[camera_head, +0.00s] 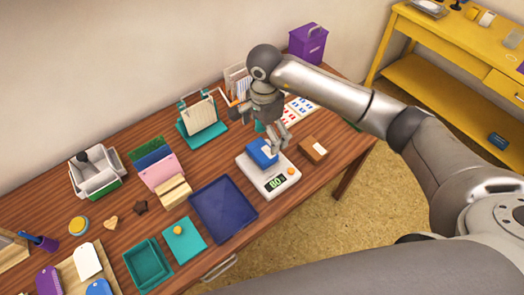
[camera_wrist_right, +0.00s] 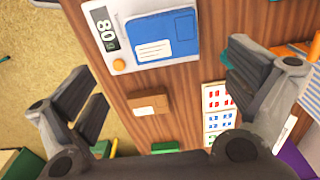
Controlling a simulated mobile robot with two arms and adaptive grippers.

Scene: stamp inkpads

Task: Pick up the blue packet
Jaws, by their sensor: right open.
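The blue packet (camera_head: 262,153) lies flat on a white digital scale (camera_head: 283,188) with a lit green display, on the right part of the wooden table. In the right wrist view the blue packet (camera_wrist_right: 165,38) shows a white label and lies on the scale near the top of the picture. My right gripper (camera_head: 280,142) hangs above and just beside the packet. Its fingers are wide apart in the right wrist view, with nothing between them touching either finger. My left gripper is not in view.
A small brown box (camera_head: 313,150) stands right of the scale. A dark blue tray (camera_head: 222,208) lies to its left. A teal stand (camera_head: 202,122) and a purple box (camera_head: 308,43) are at the back. A yellow shelf unit (camera_head: 450,60) stands at the right.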

